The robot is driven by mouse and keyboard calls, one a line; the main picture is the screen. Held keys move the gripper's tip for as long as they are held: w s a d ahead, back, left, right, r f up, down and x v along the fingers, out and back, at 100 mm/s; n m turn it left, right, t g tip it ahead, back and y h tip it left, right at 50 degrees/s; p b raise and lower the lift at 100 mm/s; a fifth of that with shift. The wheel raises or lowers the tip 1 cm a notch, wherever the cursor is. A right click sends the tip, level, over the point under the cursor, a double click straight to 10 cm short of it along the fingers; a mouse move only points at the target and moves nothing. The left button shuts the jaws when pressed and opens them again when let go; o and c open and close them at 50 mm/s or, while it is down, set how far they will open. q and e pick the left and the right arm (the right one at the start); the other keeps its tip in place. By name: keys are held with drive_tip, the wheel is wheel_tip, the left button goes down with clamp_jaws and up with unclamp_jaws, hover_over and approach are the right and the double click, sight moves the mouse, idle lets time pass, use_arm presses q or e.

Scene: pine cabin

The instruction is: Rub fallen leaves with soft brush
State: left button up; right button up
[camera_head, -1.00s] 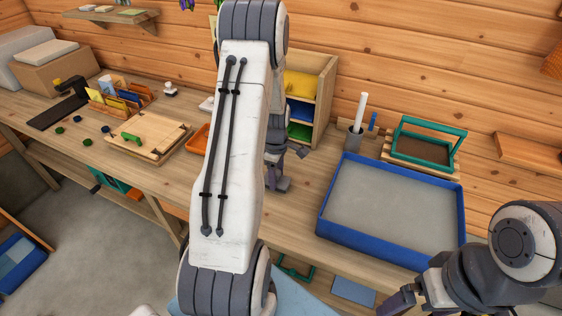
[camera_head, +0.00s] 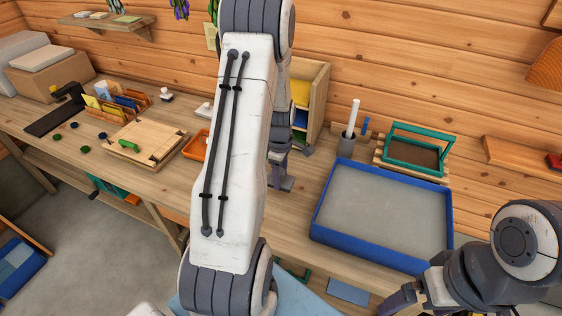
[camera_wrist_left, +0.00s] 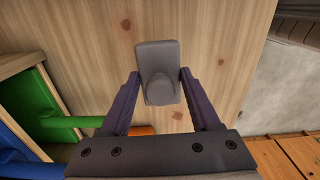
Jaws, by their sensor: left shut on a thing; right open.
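My left gripper (camera_head: 282,180) is partly hidden behind my own arm in the head view, above the bench beside the open shelf box. In the left wrist view my left gripper (camera_wrist_left: 157,78) is shut on a grey block (camera_wrist_left: 158,55) with a rounded, raised middle. I cannot tell for sure whether this block is the soft brush; no bristles show. My right gripper (camera_head: 402,298) is open and empty at the lower right, in front of the blue-rimmed tray (camera_head: 325,238). I cannot make out any fallen leaves.
The wooden bench holds a pen cup (camera_head: 347,146), a green-framed screen (camera_head: 418,150), an orange tray (camera_head: 196,146), a wooden board (camera_head: 150,142) and a card rack (camera_head: 118,104). The shelf box (camera_head: 318,105) stands close to my left gripper. The tray's grey floor is clear.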

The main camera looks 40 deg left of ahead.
sight(281, 171)
use_arm(q)
drive_tip(key=shift+r+p, duration=1.25)
drive_tip(key=shift+r, duration=0.6)
